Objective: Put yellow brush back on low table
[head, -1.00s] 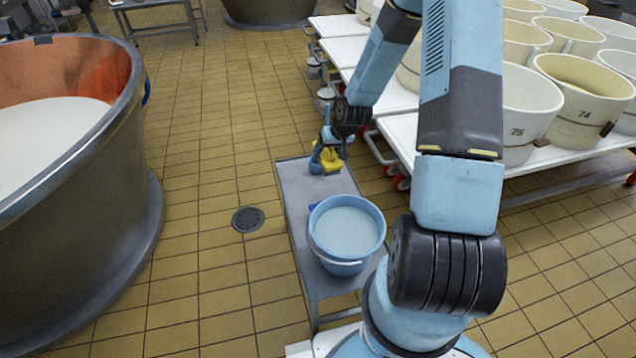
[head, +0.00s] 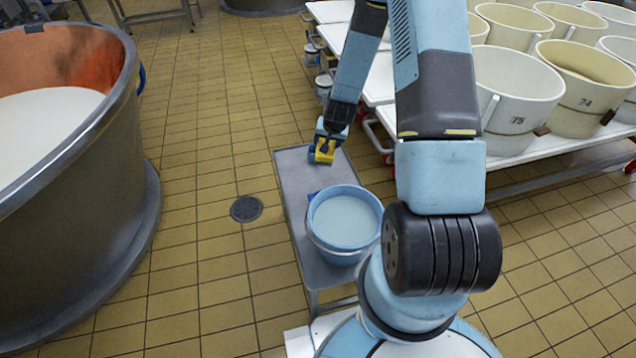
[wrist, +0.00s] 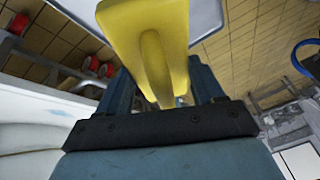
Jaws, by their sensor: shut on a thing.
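The yellow brush (head: 323,156) is in my gripper (head: 325,146), over the far end of the low grey table (head: 298,190) in the head view. In the wrist view the yellow brush (wrist: 148,38) fills the top middle, and its narrow part runs down between the two fingers of my gripper (wrist: 160,95). My gripper is shut on it. I cannot tell whether the brush touches the table top. My arm hides part of the area behind the gripper.
A blue bucket (head: 345,247) of whitish liquid stands on the table's near part, with a small blue thing (head: 311,196) beside it. A large vat (head: 110,190) is at left. White tables with pale tubs (head: 515,100) are at right. A floor drain (head: 246,208) lies left of the table.

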